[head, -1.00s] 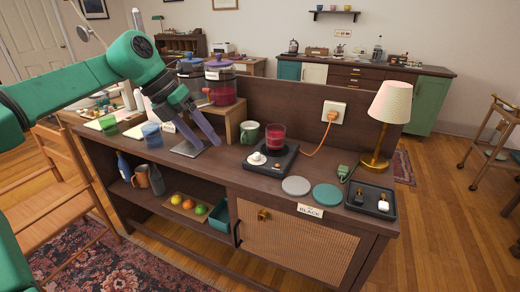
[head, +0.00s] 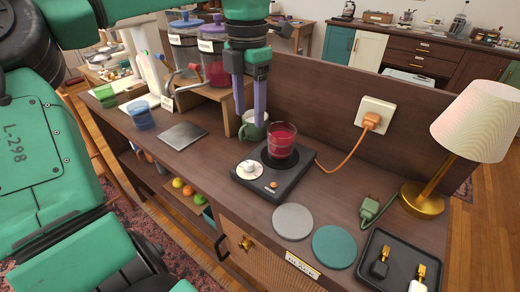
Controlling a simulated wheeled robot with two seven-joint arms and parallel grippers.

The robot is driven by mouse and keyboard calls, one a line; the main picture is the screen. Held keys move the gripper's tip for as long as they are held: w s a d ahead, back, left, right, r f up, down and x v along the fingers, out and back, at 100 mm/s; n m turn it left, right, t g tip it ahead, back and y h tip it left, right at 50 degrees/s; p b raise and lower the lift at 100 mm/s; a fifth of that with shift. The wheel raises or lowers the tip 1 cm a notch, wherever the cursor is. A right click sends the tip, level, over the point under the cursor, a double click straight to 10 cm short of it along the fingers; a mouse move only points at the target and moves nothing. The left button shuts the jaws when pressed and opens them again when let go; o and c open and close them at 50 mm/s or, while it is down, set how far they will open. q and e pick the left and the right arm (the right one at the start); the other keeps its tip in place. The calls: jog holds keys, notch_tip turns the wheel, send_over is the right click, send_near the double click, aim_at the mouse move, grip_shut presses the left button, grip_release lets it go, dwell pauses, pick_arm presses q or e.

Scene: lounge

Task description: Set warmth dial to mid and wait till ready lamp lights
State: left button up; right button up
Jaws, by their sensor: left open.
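The warmer (head: 300,178) is a low black box on the sideboard. A white round dial (head: 249,168) sits on its front left, with a small orange spot (head: 273,184), perhaps the lamp, beside it. I cannot tell whether this is lit, nor read the dial's setting. A glass of red drink (head: 282,142) stands on the round plate. My left gripper (head: 250,117) is open and empty, pointing down above and behind the dial, in front of the green mug (head: 254,130) and partly hiding it. My right gripper is not in view.
An orange cord runs from the warmer to a plug in the wall socket (head: 376,115). Grey (head: 293,222) and teal (head: 334,246) discs lie in front. A table lamp (head: 425,196), loose green plug (head: 368,209) and black tray (head: 376,246) are right; drink dispensers (head: 217,70) stand left.

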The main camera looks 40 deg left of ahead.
pick_arm(q)
send_over(249, 163)
notch_tip(249, 163, down, 4)
notch_tip(249, 163, down, 8)
jog(key=shift+w+f+b, duration=0.1)
jog(key=shift+b, duration=0.35)
jog(key=shift+f, duration=0.45)
grip_shut()
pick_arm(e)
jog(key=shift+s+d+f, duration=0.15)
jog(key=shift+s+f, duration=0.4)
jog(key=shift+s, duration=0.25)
